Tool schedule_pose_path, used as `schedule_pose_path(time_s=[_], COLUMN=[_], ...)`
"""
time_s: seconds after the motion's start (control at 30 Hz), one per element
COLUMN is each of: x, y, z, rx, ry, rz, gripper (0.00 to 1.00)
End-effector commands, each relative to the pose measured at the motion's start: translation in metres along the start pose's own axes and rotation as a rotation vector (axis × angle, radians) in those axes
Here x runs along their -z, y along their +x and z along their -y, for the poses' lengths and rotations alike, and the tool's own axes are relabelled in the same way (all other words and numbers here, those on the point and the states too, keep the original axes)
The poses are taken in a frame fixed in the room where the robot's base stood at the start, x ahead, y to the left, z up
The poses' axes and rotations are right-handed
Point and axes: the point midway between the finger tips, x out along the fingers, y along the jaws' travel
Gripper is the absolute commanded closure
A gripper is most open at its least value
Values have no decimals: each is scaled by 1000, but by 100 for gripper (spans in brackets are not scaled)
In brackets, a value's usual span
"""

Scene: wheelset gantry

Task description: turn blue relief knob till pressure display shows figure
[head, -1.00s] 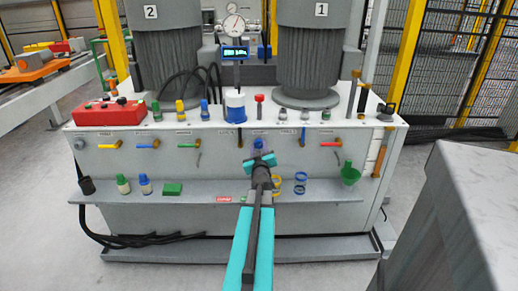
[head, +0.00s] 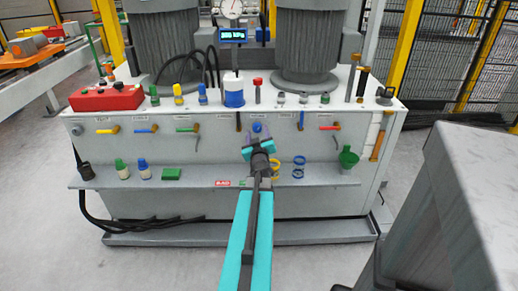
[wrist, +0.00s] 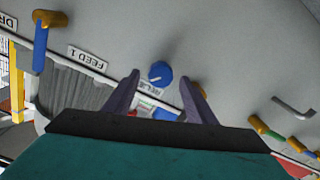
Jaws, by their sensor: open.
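The blue relief knob (head: 257,128) sits on the front face of the grey cabinet, just above my gripper in the head view. In the wrist view the round blue knob (wrist: 160,73) has a pale pointer line and lies between and beyond my two fingertips. My gripper (wrist: 163,88) is open and empty, pointing at the knob, apart from it as far as I can tell. It also shows in the head view (head: 258,142). The pressure display (head: 233,35) is a small blue-lit screen on a post above the cabinet; its figures are too small to read.
A row of lever valves runs along the cabinet front, including a yellow-handled one (head: 107,131) and a red-handled one (head: 330,128). Below is a shelf (head: 205,181) with bottles, rings and a green funnel (head: 348,157). A grey block (head: 470,190) stands at right.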

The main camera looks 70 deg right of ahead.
Motion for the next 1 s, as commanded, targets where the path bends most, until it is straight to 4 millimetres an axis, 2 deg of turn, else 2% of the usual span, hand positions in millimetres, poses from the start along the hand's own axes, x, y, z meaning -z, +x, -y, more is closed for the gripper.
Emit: schedule_pose_path(time_s=[0.4, 1.0], x=[1, 3], y=[-41, -62], z=[0, -1], rx=[0, 2], ry=[0, 1], rz=[1, 1], gripper=[49, 49])
